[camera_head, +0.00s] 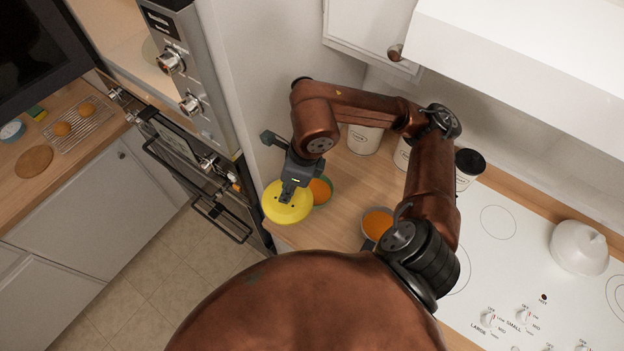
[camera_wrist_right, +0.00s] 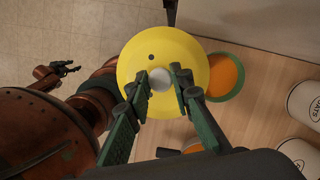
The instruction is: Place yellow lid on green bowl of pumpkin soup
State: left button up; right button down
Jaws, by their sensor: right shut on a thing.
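My right gripper (camera_head: 287,190) is shut on the knob of the yellow lid (camera_head: 282,212). In the right wrist view, the fingertips (camera_wrist_right: 168,80) flank the pale round knob, and the lid (camera_wrist_right: 140,58) lies broad beneath them. The green bowl (camera_wrist_right: 238,90) of orange soup stands on the wooden counter to the right of the lid. It also shows in the head view (camera_head: 329,191). The lid overlaps the bowl's left side in both views and is not centred over it. My left gripper (camera_wrist_right: 62,73) is small at the left of the right wrist view; its jaws are unclear.
A second bowl of orange soup (camera_head: 377,223) stands right of the green bowl. Pale canisters (camera_head: 364,138) line the wall behind. The white stovetop (camera_head: 510,265) lies to the right. The counter ends at the oven side, with tiled floor (camera_head: 150,275) beyond it.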

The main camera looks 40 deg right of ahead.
jog(key=d, duration=0.1)
jog(key=d+f, duration=0.1)
jog(key=d, duration=0.1)
jog(key=w+d+f, duration=0.1)
jog(key=shift+d, duration=0.15)
pick_arm(q)
jog(key=r+p, duration=0.3)
jog(key=shift+s+a+r, duration=0.1)
jog(key=shift+s, duration=0.2)
pick_arm(e)
jog(key=w+d+f, duration=0.2)
jog(key=d+f, duration=0.6)
jog(key=f, duration=0.2)
jog(key=shift+w+f, duration=0.25)
jog(key=shift+w, duration=0.05)
jog(key=shift+f, duration=0.1)
jog(key=shift+d+f+b, duration=0.1)
jog(key=shift+f+b, duration=0.25)
jog(key=shift+b, duration=0.1)
pick_arm(q)
jog(key=shift+w+f, duration=0.15)
jog(key=shift+f, duration=0.3)
pick_arm(e)
jog(key=c, duration=1.7)
grip_release()
